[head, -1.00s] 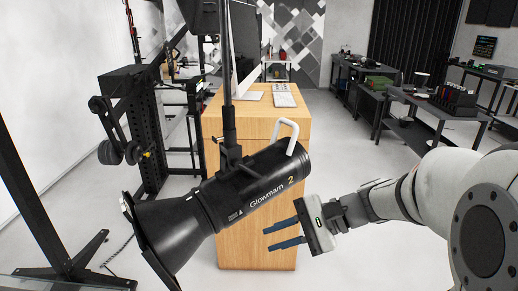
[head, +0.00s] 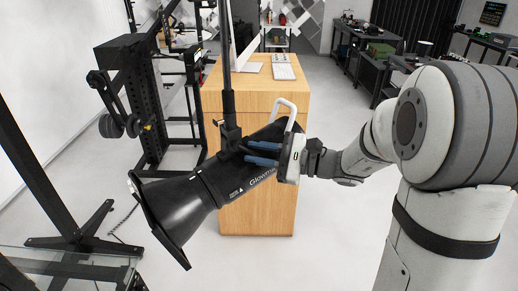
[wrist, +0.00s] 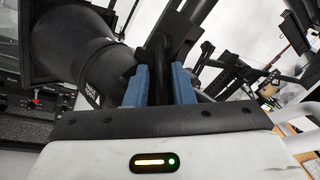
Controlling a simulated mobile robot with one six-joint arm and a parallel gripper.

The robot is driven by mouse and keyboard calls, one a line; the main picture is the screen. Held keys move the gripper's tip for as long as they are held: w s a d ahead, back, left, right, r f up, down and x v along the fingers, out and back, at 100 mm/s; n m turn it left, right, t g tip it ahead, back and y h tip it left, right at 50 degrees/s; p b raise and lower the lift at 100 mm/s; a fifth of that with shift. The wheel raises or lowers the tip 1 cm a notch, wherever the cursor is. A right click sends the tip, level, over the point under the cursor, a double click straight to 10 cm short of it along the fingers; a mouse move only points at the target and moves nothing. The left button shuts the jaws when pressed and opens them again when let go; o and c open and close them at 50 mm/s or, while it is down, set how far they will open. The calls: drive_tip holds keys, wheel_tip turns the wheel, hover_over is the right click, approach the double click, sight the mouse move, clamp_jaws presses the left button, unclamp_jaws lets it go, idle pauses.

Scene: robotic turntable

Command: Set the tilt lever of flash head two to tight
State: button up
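The flash head (head: 200,190) is a black cylinder with a flared front pointing down and left. It hangs from a bracket (head: 231,136) on a black pole. Its lettering is partly covered by my gripper. My gripper (head: 249,153) has its blue fingers alongside the body, pointing left toward the bracket. In the wrist view the fingers (wrist: 160,90) stand apart, with the dark bracket and pole area showing between and beyond them. The flash head (wrist: 98,68) is left of them there. I cannot make out the tilt lever clearly or tell whether a finger touches it.
A white curved handle (head: 287,106) rises at the back of the flash head, close to my gripper. A wooden desk (head: 262,212) with a monitor (head: 245,55) stands behind. A black stand (head: 130,105) is at left. Floor right of the desk is open.

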drive_tip(key=shift+a, duration=0.1)
drive_tip(key=shift+c, duration=0.3)
clamp_jaws()
